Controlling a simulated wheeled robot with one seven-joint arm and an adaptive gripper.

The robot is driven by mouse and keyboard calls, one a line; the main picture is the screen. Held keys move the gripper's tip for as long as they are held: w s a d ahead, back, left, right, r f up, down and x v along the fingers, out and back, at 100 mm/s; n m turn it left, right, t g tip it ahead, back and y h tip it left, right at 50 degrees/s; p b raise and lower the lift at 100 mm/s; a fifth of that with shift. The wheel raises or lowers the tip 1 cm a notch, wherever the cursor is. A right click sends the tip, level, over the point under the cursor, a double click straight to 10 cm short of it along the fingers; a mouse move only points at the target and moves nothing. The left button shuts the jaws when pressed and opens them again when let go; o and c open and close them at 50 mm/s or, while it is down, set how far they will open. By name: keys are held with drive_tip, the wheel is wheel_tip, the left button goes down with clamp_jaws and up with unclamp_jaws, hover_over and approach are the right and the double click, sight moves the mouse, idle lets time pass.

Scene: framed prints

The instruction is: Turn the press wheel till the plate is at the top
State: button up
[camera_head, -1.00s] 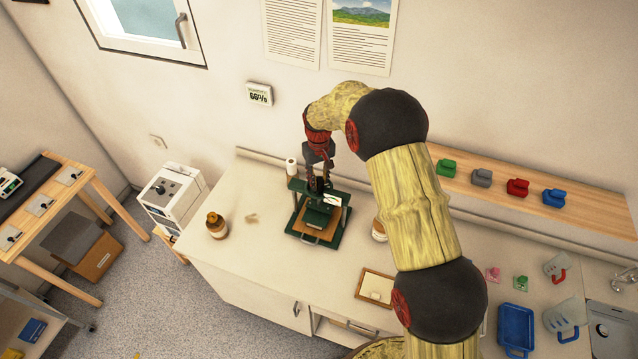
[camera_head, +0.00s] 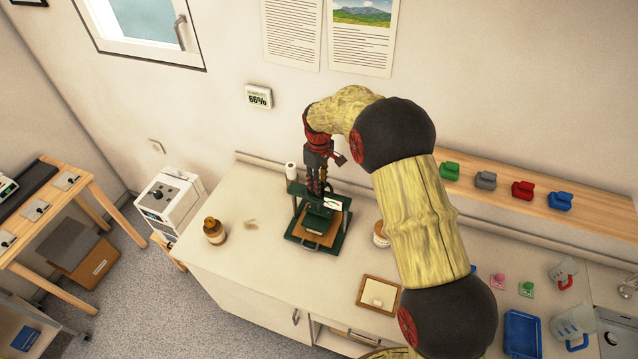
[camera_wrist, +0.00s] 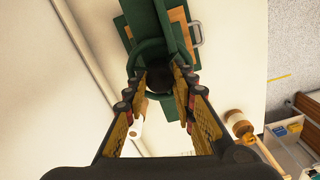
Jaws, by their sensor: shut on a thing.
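The green press (camera_head: 340,228) stands on the counter, and its frame also shows in the wrist view (camera_wrist: 140,18). Its green press wheel (camera_wrist: 148,47) lies on top, partly hidden by my fingers. My gripper (camera_head: 318,190) points down at the top of the press. In the wrist view my gripper (camera_wrist: 160,82) has a finger on either side of the dark middle of the wheel and is shut on it. The dark green plate (camera_head: 317,220) shows inside the frame, above a wooden board (camera_head: 314,240). The plate's exact height is hard to tell.
A wooden frame (camera_head: 379,294) lies in front right. My arm crosses above the counter's right part.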

drive_tip(key=shift+r, duration=0.1)
drive_tip(key=o, duration=1.2)
drive_tip(key=shift+c, duration=0.2)
wheel_tip(320, 180, up, 12)
drive_tip(key=shift+a, duration=0.1)
